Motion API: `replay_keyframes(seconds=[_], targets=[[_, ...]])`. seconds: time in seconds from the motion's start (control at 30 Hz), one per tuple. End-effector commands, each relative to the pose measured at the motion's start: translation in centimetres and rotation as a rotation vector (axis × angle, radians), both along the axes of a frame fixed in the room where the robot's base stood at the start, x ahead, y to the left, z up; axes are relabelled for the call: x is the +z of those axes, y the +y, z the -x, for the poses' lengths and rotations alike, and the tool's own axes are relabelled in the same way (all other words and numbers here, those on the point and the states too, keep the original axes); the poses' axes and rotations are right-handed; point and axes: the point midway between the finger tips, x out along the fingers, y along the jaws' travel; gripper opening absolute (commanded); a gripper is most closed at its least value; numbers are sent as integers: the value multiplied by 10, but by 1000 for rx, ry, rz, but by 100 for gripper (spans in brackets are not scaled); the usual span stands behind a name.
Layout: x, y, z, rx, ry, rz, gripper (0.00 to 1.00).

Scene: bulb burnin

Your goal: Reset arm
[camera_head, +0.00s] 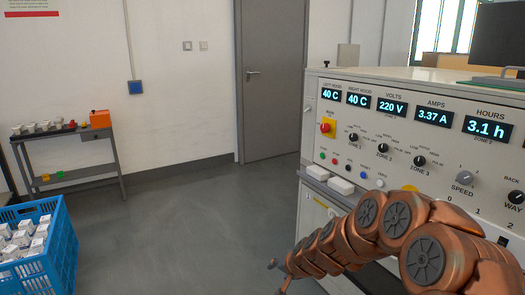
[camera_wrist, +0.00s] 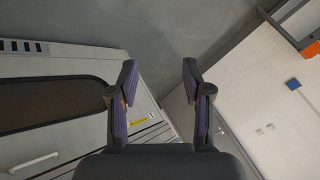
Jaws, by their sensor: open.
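My arm, copper-coloured, reaches from the lower right of the head view across the front of the control cabinet (camera_head: 385,120). In the wrist view my gripper (camera_wrist: 160,78) is open, its two dark fingers apart with nothing between them. Grey floor shows beyond the fingertips. In the head view the gripper end is low near the bottom edge, mostly out of clear sight, left of the cabinet front.
A blue crate (camera_head: 65,258) of white boxes stands at lower left. A grey side table (camera_head: 75,170) with an orange box (camera_head: 100,119) is against the wall. A grey door (camera_head: 270,80) is at the back. The middle floor (camera_head: 180,220) is clear.

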Motion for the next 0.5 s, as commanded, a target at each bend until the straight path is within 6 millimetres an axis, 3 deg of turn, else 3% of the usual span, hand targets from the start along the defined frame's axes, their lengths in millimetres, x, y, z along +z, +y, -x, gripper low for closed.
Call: replay_keyframes(seconds=[0.03, 0.1, 0.5], targets=[[28, 3, 8, 28, 3, -1, 49], [50, 8, 23, 72, 20, 0, 49], [161, 12, 120, 284, 137, 53, 49]])
